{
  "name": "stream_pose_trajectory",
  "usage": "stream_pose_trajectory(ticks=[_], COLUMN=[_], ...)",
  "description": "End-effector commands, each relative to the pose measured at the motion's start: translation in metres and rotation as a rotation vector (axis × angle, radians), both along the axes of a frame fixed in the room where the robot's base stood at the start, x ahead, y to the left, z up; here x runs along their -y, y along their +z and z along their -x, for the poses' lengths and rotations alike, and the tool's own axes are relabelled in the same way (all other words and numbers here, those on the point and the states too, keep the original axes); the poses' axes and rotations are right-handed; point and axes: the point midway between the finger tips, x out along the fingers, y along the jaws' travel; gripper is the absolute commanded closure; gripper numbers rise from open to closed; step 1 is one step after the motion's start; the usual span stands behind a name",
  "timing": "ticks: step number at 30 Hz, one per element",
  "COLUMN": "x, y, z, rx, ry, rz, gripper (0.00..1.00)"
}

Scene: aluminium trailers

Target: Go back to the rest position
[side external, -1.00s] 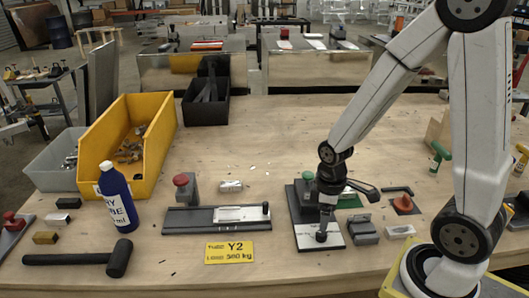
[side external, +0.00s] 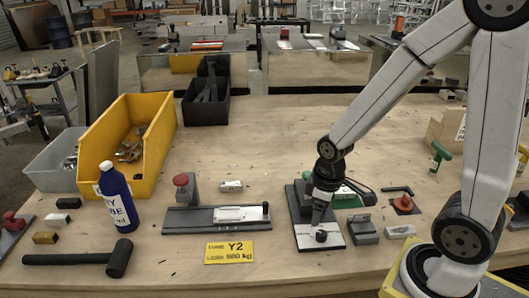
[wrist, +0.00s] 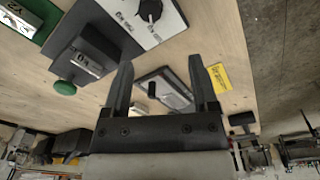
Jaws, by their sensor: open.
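My gripper (side external: 319,216) is open and empty, tilted over a dark base plate with a white-topped panel (side external: 332,242). In the wrist view my two fingers (wrist: 160,64) stand wide apart with nothing between them. A black knob (side external: 321,236) stands on the panel just below my fingertips in the side view. In the wrist view the knob (wrist: 150,10) lies at the top edge, beyond the fingertips and apart from them. My wrist hides part of the dark base plate behind the panel.
A grey block (side external: 363,231) and a small light block (side external: 400,231) lie right of the panel. The table's back middle is clear.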

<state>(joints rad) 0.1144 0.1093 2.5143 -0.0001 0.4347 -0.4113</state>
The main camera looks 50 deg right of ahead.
Motion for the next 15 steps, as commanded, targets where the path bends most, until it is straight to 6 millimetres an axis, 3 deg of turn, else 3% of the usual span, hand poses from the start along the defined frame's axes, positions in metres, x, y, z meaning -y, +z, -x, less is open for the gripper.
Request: stream_pose_trajectory(ticks=[9, 15], x=[-0.026, -0.031], y=[0.019, 0.022], z=[-0.01, -0.011], rx=[0.125, 0.149], ry=[-0.234, -0.292], rz=[-0.04, -0.056], gripper=[0.24, 0.24])
